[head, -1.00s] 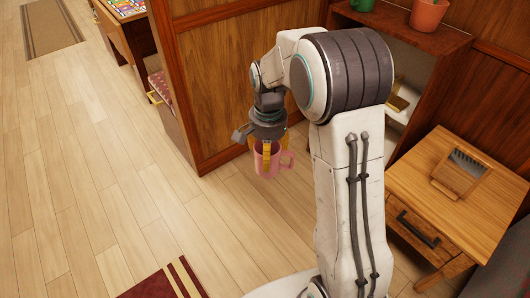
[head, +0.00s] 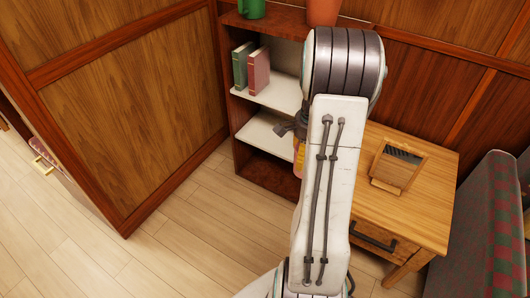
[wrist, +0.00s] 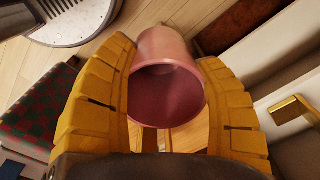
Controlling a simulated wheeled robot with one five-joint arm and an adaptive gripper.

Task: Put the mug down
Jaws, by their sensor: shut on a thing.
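The pink mug (wrist: 165,95) is held between the yellow fingers of my gripper (wrist: 166,58) in the wrist view, its open mouth facing the camera. In the head view my arm hides most of the mug; a sliver of my gripper's yellow finger and pink shows beside the arm, in front of the bookcase's lower part. My gripper is shut on the mug, held off any surface as far as I can tell.
A bookcase (head: 268,135) stands behind my arm, with green and pink books (head: 259,72), and a green cup (head: 252,8) and terracotta pot (head: 322,12) on top. A wooden side table (head: 425,205) bears a small wooden holder (head: 398,168). A checked seat (head: 495,220) is at right.

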